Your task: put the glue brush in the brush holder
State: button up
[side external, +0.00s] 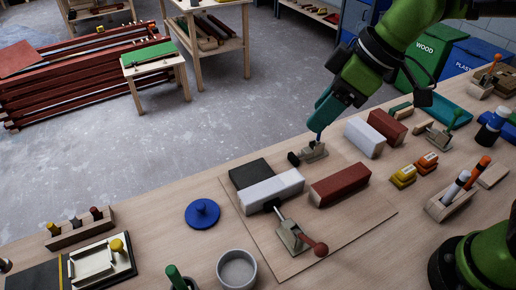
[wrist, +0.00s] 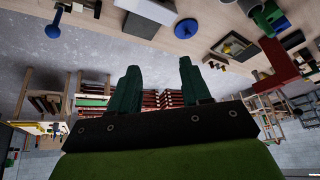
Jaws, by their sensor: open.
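A green-handled tool (side external: 174,276), which may be the glue brush, stands in a dark container at the bottom edge of the side view. It seems to show as a green shape in the wrist view (wrist: 267,17). Beside it is an open grey round cup (side external: 237,268), possibly the brush holder; I cannot tell for sure. My gripper (side external: 322,124) is open and empty, over the back of the bench, with its teal fingers (wrist: 157,78) spread apart. It is far from the green handle and the cup. A blue-handled clamp (side external: 313,152) lies just below the fingertips.
White batten (side external: 271,188) and red batten (side external: 341,183) lie on the board, near a red-knobbed clamp (side external: 297,240). A blue disc with a knob (side external: 202,213), a wooden rack (side external: 78,230) with several handles and a marker block (side external: 452,202) stand around. Bench between disc and rack is clear.

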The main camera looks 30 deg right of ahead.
jog(key=s+d+f+m+t+h, duration=0.1)
jog(key=s+d+m, duration=0.3)
jog(key=d+m, duration=0.2)
jog(key=s+d+f+m+t, duration=0.1)
jog(key=s+d+m, duration=0.3)
jog(key=d, duration=0.6)
jog(key=shift+d+f+m+t+h, duration=0.2)
jog(key=shift+d+m+t+h, duration=0.15)
jog(key=shift+m+t, duration=0.5)
